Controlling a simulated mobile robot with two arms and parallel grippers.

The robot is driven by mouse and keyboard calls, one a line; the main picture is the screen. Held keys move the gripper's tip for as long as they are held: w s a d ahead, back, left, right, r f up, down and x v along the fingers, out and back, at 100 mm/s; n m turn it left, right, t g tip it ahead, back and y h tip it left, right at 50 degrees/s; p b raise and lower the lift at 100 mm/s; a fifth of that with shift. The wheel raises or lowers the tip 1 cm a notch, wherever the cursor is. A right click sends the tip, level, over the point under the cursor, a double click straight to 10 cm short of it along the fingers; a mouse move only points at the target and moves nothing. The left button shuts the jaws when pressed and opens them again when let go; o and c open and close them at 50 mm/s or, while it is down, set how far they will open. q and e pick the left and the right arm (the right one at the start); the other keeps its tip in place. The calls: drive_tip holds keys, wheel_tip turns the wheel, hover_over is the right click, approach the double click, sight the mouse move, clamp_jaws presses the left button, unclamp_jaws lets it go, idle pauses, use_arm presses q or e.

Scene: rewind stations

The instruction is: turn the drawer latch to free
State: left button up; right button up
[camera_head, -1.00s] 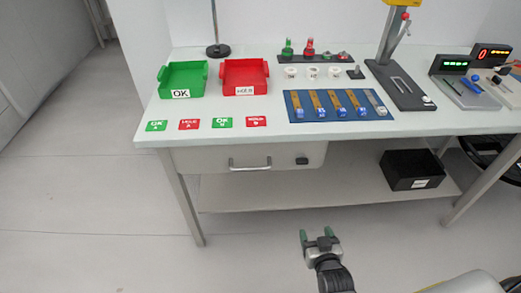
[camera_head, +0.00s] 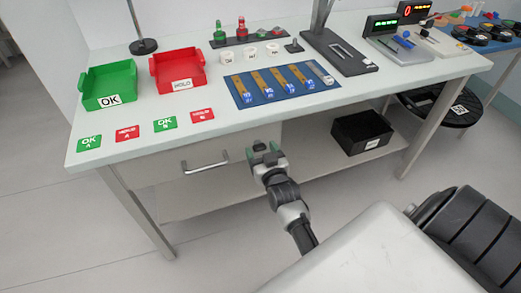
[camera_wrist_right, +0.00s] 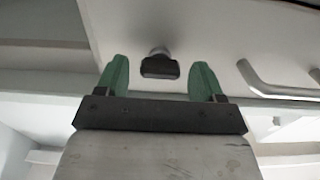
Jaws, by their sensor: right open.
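The drawer latch (camera_wrist_right: 160,67) is a small dark bar on a round grey stem on the drawer front. In the right wrist view its bar lies crosswise, between and beyond my fingertips, with a gap on either side. The pale drawer (camera_head: 165,172) is shut under the table top, and its metal handle (camera_head: 205,164) is left of the latch in the head view. My right gripper (camera_head: 263,150) is open and empty in front of the drawer's right part, largely hiding the latch in the head view. It also shows in the right wrist view (camera_wrist_right: 161,78). My left gripper is out of view.
The table top (camera_head: 215,122) overhangs the drawer. On it are a green bin (camera_head: 109,85), a red bin (camera_head: 178,70) and a blue mat (camera_head: 283,86) with several strips. A black box (camera_head: 361,133) stands on the lower shelf. Floor is free at the front left.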

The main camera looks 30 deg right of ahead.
drive_tip(key=shift+w+d, duration=0.1)
drive_tip(key=shift+w, duration=0.3)
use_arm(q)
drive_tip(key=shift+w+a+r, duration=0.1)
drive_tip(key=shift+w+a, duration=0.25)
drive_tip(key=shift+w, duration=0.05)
use_arm(e)
drive_tip(key=shift+c, duration=0.5)
